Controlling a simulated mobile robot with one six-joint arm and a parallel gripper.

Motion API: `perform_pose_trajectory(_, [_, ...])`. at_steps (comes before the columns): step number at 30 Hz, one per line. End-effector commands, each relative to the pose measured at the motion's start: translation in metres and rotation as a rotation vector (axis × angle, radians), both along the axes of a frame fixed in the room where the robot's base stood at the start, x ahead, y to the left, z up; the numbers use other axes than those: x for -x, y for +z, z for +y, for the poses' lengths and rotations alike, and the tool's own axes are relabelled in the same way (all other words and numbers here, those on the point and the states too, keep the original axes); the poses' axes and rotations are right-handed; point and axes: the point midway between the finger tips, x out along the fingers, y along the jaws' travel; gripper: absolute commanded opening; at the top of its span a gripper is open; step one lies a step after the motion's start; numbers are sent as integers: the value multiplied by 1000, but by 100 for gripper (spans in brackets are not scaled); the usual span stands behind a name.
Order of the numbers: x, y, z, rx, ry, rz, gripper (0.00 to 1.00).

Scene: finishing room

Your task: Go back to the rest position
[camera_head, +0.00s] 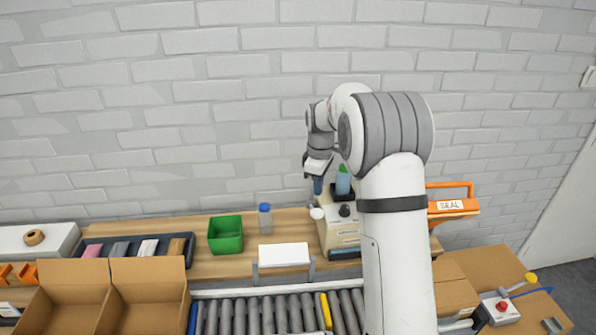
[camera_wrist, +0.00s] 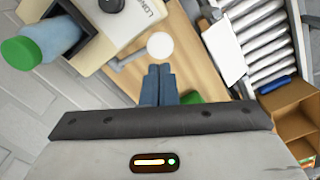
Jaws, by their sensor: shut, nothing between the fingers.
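My gripper (camera_head: 317,186) is at the back of the bench, beside the cream machine (camera_head: 342,232) and partly in front of the wall. In the wrist view my gripper (camera_wrist: 158,70) has its two blue fingers together with nothing between them. The fingers point toward the wooden bench top (camera_wrist: 185,50), near a white round knob (camera_wrist: 159,46) on a lever of the machine.
A green bin (camera_head: 225,235), a blue-capped bottle (camera_head: 265,218) and a white panel (camera_head: 284,254) are on the bench. A roller conveyor (camera_head: 265,315) runs in front, with an open cardboard box (camera_head: 145,290) at left. An orange sealer (camera_head: 453,207) and a red-button box (camera_head: 500,308) are at right.

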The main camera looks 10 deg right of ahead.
Motion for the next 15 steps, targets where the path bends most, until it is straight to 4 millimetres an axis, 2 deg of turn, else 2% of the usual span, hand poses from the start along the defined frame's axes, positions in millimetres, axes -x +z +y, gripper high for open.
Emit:
perform_pose_trajectory(4, [8, 8, 0, 0, -27, -10, 0])
perform_pose_trajectory(7, [28, 24, 0, -1, -90, -31, 0])
perform_pose_trajectory(11, [71, 51, 1, -6, -222, -71, 0])
perform_pose_trajectory(15, [123, 72, 2, -20, -376, -115, 0])
